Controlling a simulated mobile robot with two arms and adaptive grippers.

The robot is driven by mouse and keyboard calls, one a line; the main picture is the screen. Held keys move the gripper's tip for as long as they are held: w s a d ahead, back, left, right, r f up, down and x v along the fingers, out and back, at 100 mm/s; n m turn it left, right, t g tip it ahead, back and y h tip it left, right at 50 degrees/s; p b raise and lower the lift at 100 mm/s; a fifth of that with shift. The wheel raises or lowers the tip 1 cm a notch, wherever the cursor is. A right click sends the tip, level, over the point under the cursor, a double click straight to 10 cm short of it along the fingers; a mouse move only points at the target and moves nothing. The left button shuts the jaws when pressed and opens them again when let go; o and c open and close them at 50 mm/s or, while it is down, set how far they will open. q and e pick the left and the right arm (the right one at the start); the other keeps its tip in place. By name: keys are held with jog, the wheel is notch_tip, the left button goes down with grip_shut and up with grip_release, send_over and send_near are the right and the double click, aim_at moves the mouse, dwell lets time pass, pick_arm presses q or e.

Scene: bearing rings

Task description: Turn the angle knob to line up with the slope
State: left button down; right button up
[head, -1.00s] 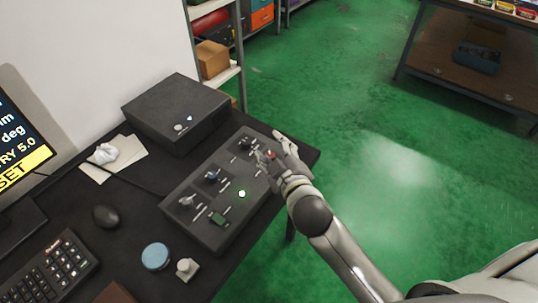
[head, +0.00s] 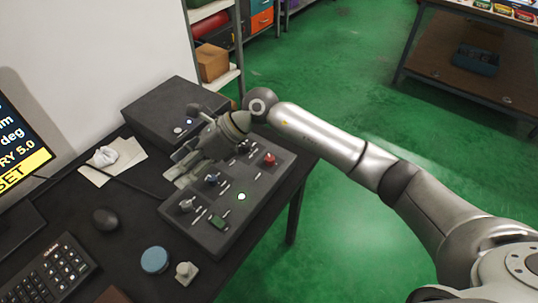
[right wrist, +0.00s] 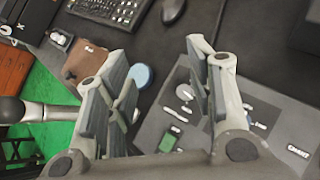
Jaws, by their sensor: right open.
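A dark grey control panel (head: 262,190) sits on the black desk. On it are several small knobs: a near-left one (head: 187,205), a middle one (head: 212,180) and a far one (head: 243,148). Their labels are too small to read, so I cannot tell which is the angle knob. My right gripper (head: 180,170) is open and empty above the panel's left edge, close to the near-left and middle knobs. The right wrist view shows its spread fingers (right wrist: 155,65), with a knob (right wrist: 185,92) beside the right finger. My left gripper is out of view.
A dark box (head: 165,105) stands behind. A monitor (head: 18,140), mouse (head: 105,219), keyboard (head: 55,275) and blue round lid (head: 155,260) are to the left and front.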

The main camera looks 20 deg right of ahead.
jog(key=w+d+f+n+h, duration=0.1)
jog(key=w+d+f+h, duration=0.15)
jog(key=d, duration=0.25)
jog(key=w+d+f+h, duration=0.1)
jog(key=d+h, duration=0.2)
jog(key=d, duration=0.2)
jog(key=h, duration=0.6)
send_near(269, 157)
jog(key=f, duration=0.4)
jog(key=f+p, duration=0.1)
jog(key=f, duration=0.4)
jog(key=shift+d, duration=0.2)
jog(key=c, duration=1)
jog(key=shift+c, duration=0.2)
